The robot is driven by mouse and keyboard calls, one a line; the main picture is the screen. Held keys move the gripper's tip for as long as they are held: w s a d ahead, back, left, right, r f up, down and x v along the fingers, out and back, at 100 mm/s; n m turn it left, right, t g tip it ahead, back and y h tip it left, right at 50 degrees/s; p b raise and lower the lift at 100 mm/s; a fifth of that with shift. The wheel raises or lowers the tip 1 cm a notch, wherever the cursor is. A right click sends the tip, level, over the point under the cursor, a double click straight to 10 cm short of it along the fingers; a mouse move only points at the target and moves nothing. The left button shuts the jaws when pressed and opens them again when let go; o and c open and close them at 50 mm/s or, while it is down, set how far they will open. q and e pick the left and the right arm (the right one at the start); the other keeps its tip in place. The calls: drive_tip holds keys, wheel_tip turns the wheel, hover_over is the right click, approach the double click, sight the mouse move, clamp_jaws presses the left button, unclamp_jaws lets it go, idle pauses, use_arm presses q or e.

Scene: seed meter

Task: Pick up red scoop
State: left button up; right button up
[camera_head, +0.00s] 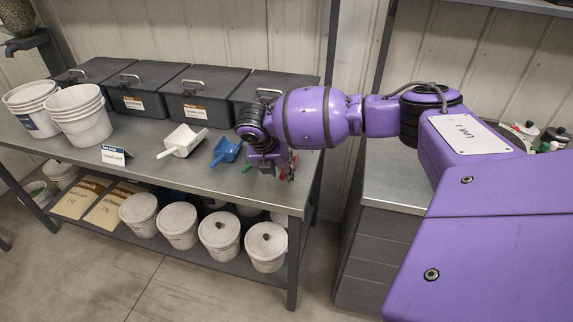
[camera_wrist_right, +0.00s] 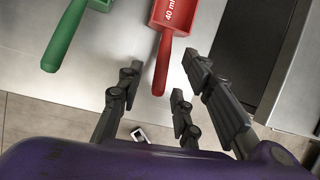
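The red scoop (camera_wrist_right: 174,14) lies on the metal bench, marked "40 ml" in the right wrist view, with its red handle pointing down towards my gripper. My right gripper (camera_wrist_right: 158,82) is open and empty. Its dark fingers stand on both sides of the handle's line, with the handle end between the fingertips; I cannot tell the height gap. In the head view my right gripper (camera_head: 275,168) is over the bench's right end and mostly hides the red scoop; only bits of red show. My left gripper is not in view.
A green scoop (camera_wrist_right: 63,38) lies left of the red one. A blue scoop (camera_head: 226,151) and a white scoop (camera_head: 182,141) lie further left. Black lidded bins (camera_head: 204,92) line the back, and white buckets (camera_head: 80,114) stand at left. The bench edge is close.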

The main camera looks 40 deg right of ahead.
sight(283, 172)
drive_tip(key=x, duration=0.2)
drive_tip(key=shift+w+d+f, duration=0.1)
drive_tip(key=shift+d+f, duration=0.1)
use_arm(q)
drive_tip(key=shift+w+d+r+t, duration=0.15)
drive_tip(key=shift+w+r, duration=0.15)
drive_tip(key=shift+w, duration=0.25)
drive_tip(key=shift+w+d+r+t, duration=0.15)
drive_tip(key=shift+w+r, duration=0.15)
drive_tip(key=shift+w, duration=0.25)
use_arm(e)
drive_tip(key=shift+w+d+f, duration=0.1)
drive_tip(key=shift+d+f, duration=0.05)
drive_tip(key=shift+f, duration=0.15)
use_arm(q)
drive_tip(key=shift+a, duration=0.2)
use_arm(e)
clamp_jaws()
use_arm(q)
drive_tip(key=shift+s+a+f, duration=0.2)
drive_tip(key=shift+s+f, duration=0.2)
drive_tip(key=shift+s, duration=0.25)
